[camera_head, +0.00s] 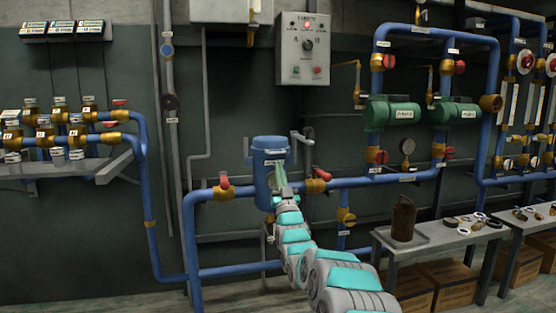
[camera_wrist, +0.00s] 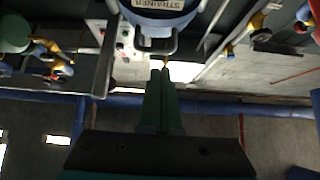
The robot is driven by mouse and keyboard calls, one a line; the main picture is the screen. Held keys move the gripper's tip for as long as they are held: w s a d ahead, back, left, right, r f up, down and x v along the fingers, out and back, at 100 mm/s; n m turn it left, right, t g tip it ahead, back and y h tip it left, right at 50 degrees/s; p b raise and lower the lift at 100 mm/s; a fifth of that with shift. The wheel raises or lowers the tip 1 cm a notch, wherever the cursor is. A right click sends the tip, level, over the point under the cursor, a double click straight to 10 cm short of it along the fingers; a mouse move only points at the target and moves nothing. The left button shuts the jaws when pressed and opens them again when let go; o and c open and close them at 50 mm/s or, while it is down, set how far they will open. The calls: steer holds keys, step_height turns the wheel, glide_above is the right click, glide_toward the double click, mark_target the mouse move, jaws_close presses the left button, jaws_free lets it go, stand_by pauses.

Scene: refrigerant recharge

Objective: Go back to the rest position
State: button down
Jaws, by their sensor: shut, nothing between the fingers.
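My gripper (camera_head: 284,190) is at the end of my grey and teal arm, which reaches forward to the blue strainer vessel (camera_head: 264,166) on the pipework. The gripper is shut and empty. In the wrist view my gripper (camera_wrist: 160,76) points at a dark U-shaped handle (camera_wrist: 157,44) beside the vessel labelled STRAINER (camera_wrist: 160,8). The fingertips appear close to the handle; I cannot tell whether they touch it. In the head view my gripper covers part of the vessel's front.
Blue pipes with red-handled valves (camera_head: 316,185) run on both sides of the vessel. A control box (camera_head: 302,48) hangs above. On the right stand two green pumps (camera_head: 392,113) and a bench (camera_head: 440,236) with a rusty can (camera_head: 403,218). Floor at lower left is clear.

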steer(key=s+d+f+g+h+p, duration=0.2)
steer(key=s+d+f+g, duration=0.3)
steer(key=s, duration=0.5)
steer(key=s+d+f+m+g+h+p, duration=0.1)
steer(key=s+d+f+g+p, duration=0.1)
steer(key=s+f+g, duration=0.65)
steer(key=s+d+f+g+h+p, duration=0.15)
steer(key=s+d+g, duration=0.25)
steer(key=s, duration=0.9)
steer(key=s+d+f+g+p, duration=0.1)
steer(key=s+d+g, duration=0.1)
steer(key=s, duration=1)
steer(key=s+d+f+m+g+h+p, duration=0.1)
steer(key=s+g, duration=0.3)
steer(key=s, duration=0.8)
steer(key=s+d+f+g+h+p, duration=0.1)
steer(key=s+d+g, duration=0.3)
steer(key=s, duration=0.9)
steer(key=shift+m, duration=0.4)
steer(key=shift+d+f, duration=0.1)
